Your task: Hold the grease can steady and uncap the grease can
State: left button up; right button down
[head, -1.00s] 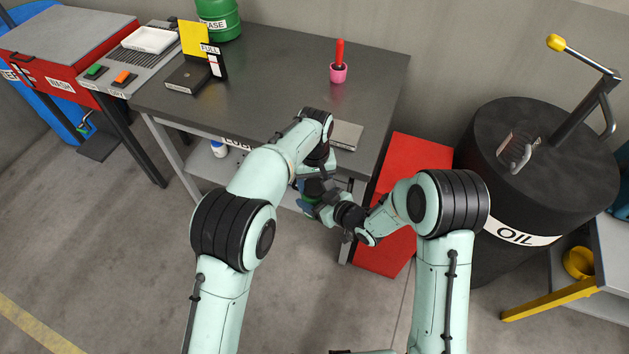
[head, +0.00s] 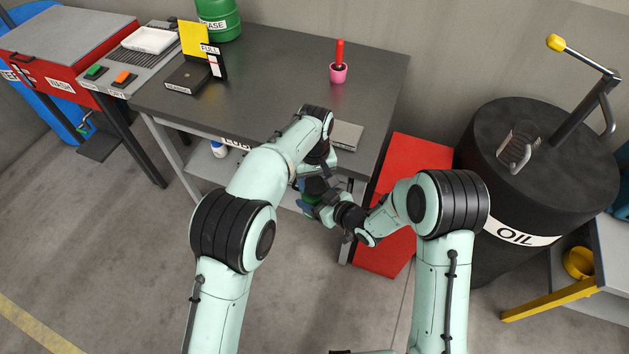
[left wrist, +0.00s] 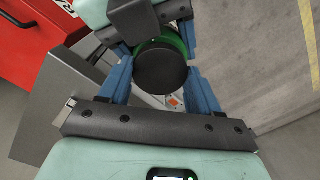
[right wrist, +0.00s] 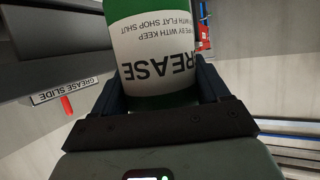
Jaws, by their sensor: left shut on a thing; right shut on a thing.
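The grease can (right wrist: 155,62) is green with a white GREASE label, whose lettering is upside down in the right wrist view. My right gripper (right wrist: 160,92) is shut on the can's body. In the left wrist view the round black cap (left wrist: 160,80) faces the camera, with a green rim (left wrist: 178,42) of the can behind it. My left gripper (left wrist: 161,85) has its blue fingers on either side of the cap and is shut on it. In the head view both grippers meet at the can (head: 310,197), in front of the table; my arms hide most of it.
A dark table (head: 280,70) holds a pink cup (head: 338,73) with a red-handled tool, and a larger green container (head: 218,18). A red panel (head: 385,240) and a black oil drum (head: 540,170) stand right. The floor at left front is clear.

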pick_arm(q)
jog(key=shift+r, duration=0.75)
